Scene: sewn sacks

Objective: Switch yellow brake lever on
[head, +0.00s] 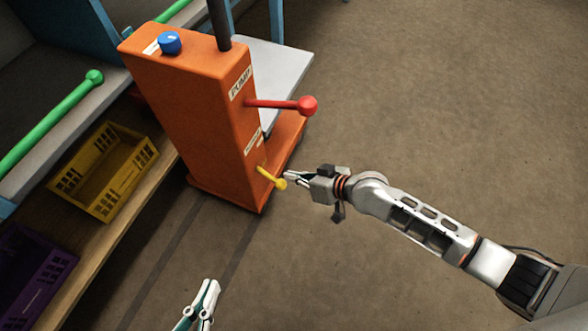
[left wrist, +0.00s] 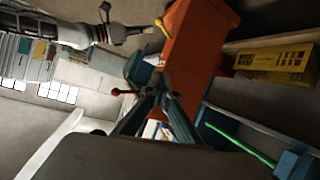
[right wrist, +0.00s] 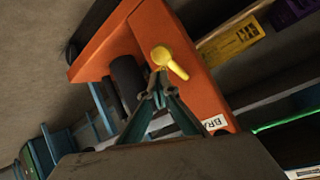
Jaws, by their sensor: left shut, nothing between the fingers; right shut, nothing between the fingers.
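The yellow brake lever (head: 271,178) sticks out from the lower side of the orange pump housing (head: 190,100), its knob toward the right. My right gripper (head: 287,175) is shut and empty, its fingertips close beside the knob. In the right wrist view the yellow lever (right wrist: 168,62) shows just beyond the fingertips (right wrist: 158,75); I cannot tell whether they touch. My left gripper (head: 212,285) is shut and empty, low in the head view and well apart from the lever. The lever also shows small in the left wrist view (left wrist: 160,24).
A red lever (head: 290,104) projects above the yellow one. A blue knob (head: 169,42) sits on top of the housing. A shelf on the left holds a yellow crate (head: 108,168) and a purple crate (head: 32,265). The floor on the right is clear.

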